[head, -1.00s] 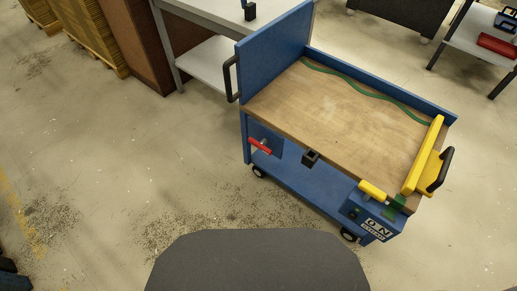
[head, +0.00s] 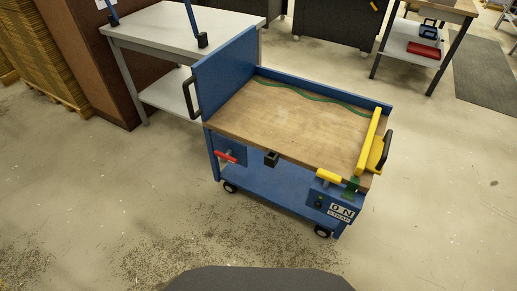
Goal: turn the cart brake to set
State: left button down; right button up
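The blue cart (head: 290,187) with a wooden top (head: 290,120) stands ahead of me, a little right of the middle. A red lever (head: 225,157) is on a blue plate at the cart's left end, below the top. A yellow handle (head: 329,176) sits on a blue box (head: 335,203) at the front right corner, with a small label beneath it. I cannot tell from the labels which of these is the brake. Neither of my grippers is in view.
A white-topped table (head: 185,32) stands behind the cart at the left, and a brown cabinet (head: 90,60) is beside it. A shelf table (head: 415,40) is at the back right. The floor in front of the cart is clear, with scattered debris.

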aim_at(227, 156)
jog(key=z, duration=0.4)
jog(key=i, duration=1.25)
jog(key=u, duration=0.85)
